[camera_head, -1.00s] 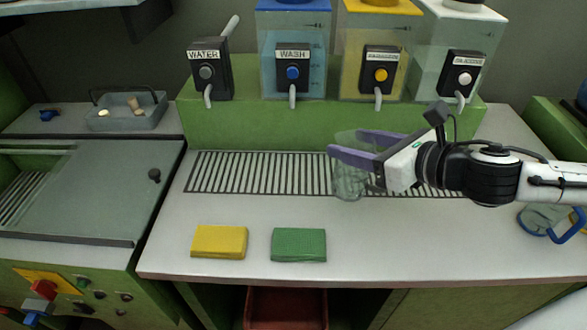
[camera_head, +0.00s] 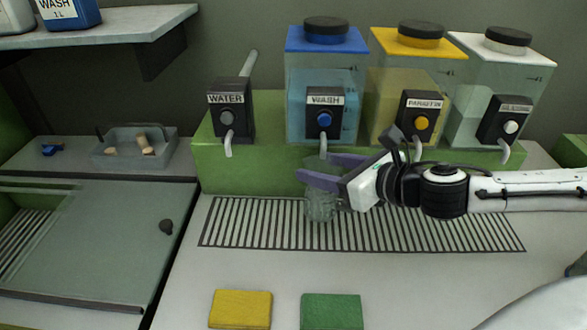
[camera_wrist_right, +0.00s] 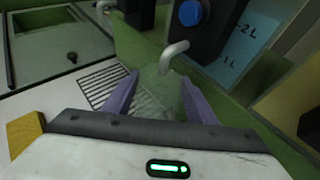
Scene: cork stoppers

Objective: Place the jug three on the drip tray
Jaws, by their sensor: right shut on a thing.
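A clear glass jug (camera_head: 320,207) is between the purple fingers of my right gripper (camera_head: 311,169), which is shut on it. In the right wrist view the see-through jug (camera_wrist_right: 152,92) shows faintly between the fingers, just below a grey spout. The drip tray (camera_head: 232,232) is the dark-slatted grid on the counter in front of the dispensers. The jug is over the back part of this grid, below the WASH spout; I cannot tell whether its base touches the slats. My left gripper is not in view.
Dispensers labelled WATER (camera_head: 235,110), WASH (camera_head: 325,110) and others, with spouts, stand behind the tray on a green block (camera_head: 260,165). A yellow sponge (camera_head: 240,309) and a green sponge (camera_head: 331,311) lie in front. A grey bin (camera_head: 115,150) with corks is at the left.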

